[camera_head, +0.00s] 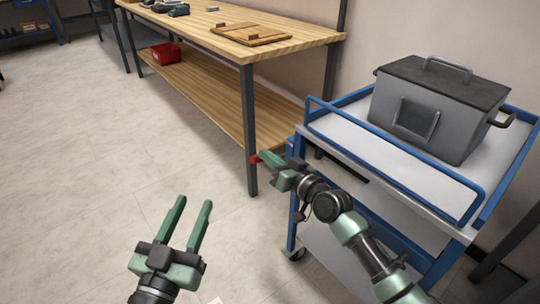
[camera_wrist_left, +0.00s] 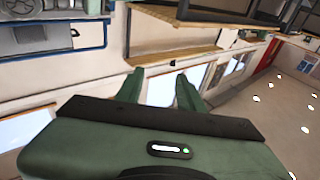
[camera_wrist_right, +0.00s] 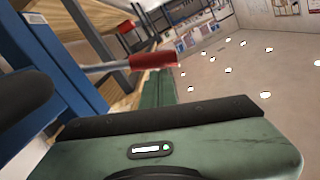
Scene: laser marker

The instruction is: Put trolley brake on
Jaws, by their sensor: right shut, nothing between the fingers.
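The blue trolley (camera_head: 390,150) stands at the right. In the right wrist view, a grey lever with a red grip (camera_wrist_right: 152,61) sticks out sideways beside a blue post of the trolley (camera_wrist_right: 62,70). In the head view only a bit of red (camera_head: 255,159) shows at the tip of my right gripper (camera_head: 266,157). My right gripper is shut and empty, its fingers just beside the red grip; I cannot tell whether they touch it. My left gripper (camera_head: 194,203) is open and empty above the floor, left of the trolley.
A grey lidded box (camera_head: 435,105) sits on the trolley's top. A wooden workbench (camera_head: 235,35) stands behind, its front leg (camera_head: 249,130) close to my right gripper. A red bin (camera_head: 166,53) is on its lower shelf. The floor at left (camera_head: 80,150) is clear.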

